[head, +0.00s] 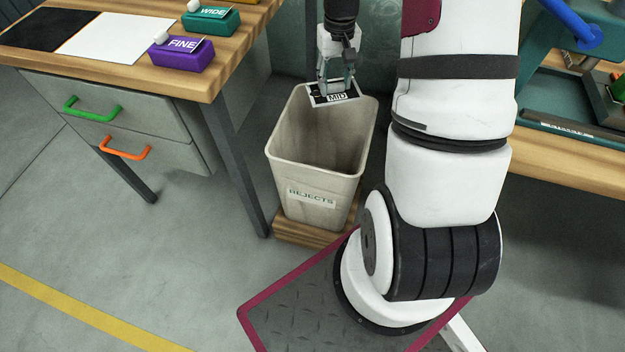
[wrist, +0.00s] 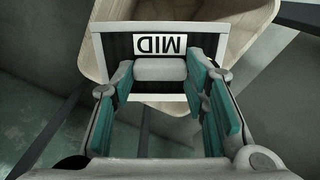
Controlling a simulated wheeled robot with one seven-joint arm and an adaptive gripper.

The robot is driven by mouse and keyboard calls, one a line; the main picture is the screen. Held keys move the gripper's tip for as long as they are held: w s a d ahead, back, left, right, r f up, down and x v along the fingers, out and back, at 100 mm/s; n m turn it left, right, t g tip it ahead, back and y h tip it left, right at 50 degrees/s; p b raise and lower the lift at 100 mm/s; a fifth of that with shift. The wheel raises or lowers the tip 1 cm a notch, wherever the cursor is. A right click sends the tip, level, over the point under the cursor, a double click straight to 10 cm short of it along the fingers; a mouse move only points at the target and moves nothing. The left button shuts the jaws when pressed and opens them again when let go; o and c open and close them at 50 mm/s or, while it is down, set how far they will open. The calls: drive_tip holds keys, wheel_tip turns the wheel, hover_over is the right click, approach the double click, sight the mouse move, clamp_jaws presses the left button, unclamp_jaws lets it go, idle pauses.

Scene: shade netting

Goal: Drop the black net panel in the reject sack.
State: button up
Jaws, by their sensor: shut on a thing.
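My gripper (head: 338,80) is shut on a black net panel (head: 320,99) with a pale frame and a white label reading MID. The panel hangs over the mouth of the beige reject sack (head: 311,178), near its back rim. The sack is labelled REJECTS and stands open on a low wooden base. In the wrist view the panel (wrist: 122,47) lies between the teal fingers (wrist: 170,85), with the sack's rim (wrist: 91,60) behind it. The bottom of the sack is in shadow.
A wooden bench (head: 195,85) at the left carries a purple FINE block (head: 181,52), a teal WIDE block (head: 211,22) and black and white sheets. Drawers with green and orange handles are below. Another bench (head: 570,125) stands at the right.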

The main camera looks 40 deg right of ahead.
drive_tip(key=shift+f+b, duration=2.5)
drive_tip(key=shift+f, duration=0.6)
drive_tip(key=o, duration=1.2)
wheel_tip(320, 180, up, 12)
drive_tip(key=shift+r, duration=0.1)
drive_tip(key=shift+a, duration=0.1)
